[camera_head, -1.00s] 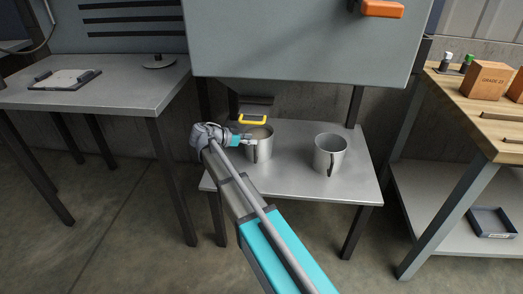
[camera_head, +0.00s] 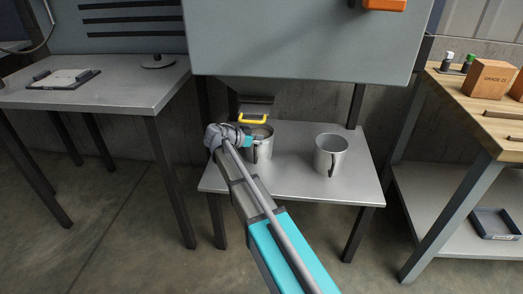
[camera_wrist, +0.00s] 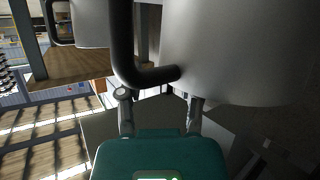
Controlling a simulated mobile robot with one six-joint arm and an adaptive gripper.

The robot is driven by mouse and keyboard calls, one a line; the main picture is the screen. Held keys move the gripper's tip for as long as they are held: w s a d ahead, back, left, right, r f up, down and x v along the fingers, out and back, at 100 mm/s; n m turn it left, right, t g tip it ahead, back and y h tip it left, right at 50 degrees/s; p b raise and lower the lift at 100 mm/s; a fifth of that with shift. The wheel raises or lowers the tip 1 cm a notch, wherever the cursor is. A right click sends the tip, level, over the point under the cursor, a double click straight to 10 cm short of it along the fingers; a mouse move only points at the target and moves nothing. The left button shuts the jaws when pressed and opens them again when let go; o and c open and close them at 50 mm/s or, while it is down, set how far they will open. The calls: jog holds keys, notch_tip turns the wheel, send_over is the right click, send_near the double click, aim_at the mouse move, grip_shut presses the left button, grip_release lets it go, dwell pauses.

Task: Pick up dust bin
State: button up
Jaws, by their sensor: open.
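Two grey metal bins with side handles stand upright on a low metal table (camera_head: 290,188) in the head view. The left bin (camera_head: 263,152) is partly hidden behind my arm; the right bin (camera_head: 331,155) is in full view. My gripper (camera_wrist: 160,98) is open and empty in the wrist view, its two fingers apart just below the dark handle (camera_wrist: 125,50) of the near bin (camera_wrist: 240,50). I cannot tell whether the fingers touch the handle. Another bin (camera_wrist: 90,25) shows at the upper left there.
A large grey cabinet (camera_head: 300,40) overhangs the low table, with a yellow handle (camera_head: 252,119) below it. A grey workbench (camera_head: 110,95) stands on the left. A wooden bench (camera_head: 470,100) with a box (camera_head: 491,80) stands on the right.

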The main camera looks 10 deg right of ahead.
jog(key=shift+w+d+f, duration=0.15)
jog(key=shift+d+f, duration=0.1)
jog(key=shift+d, duration=0.35)
grip_shut()
dwell(0.3)
